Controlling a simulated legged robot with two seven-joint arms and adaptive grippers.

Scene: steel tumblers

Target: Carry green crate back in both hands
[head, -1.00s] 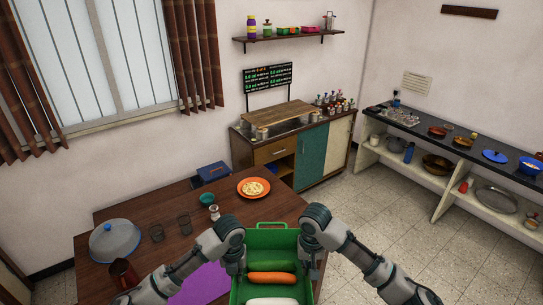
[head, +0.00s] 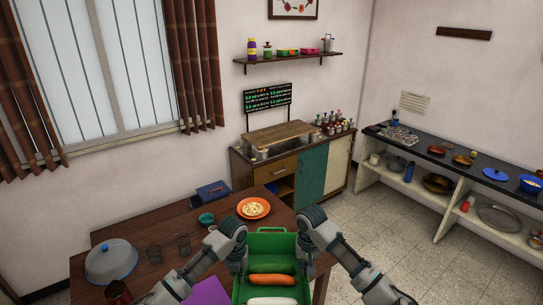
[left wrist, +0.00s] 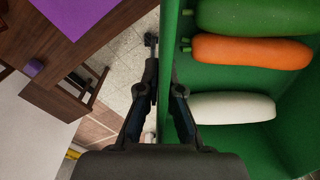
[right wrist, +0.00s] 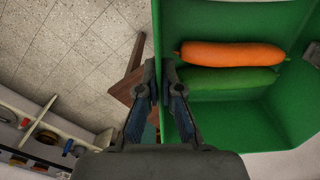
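The green crate (head: 270,241) is at the bottom centre of the head view, in front of the table's right end. It holds a green cucumber (head: 271,267), an orange carrot (head: 271,280) and a white radish (head: 272,301). My left gripper (head: 241,264) is shut on its left wall; in the left wrist view the fingers (left wrist: 163,75) sit on both sides of that wall. My right gripper (head: 302,262) is shut on the right wall, with its fingers (right wrist: 158,80) on both sides. Floor tiles show beside the crate in both wrist views.
The brown table (head: 165,225) bears a domed lid (head: 111,259), glasses, an orange plate (head: 253,208), a teal bowl and a purple mat (head: 207,292). A cabinet (head: 312,170) stands behind. Open tiled floor (head: 385,225) lies right, before a dark counter.

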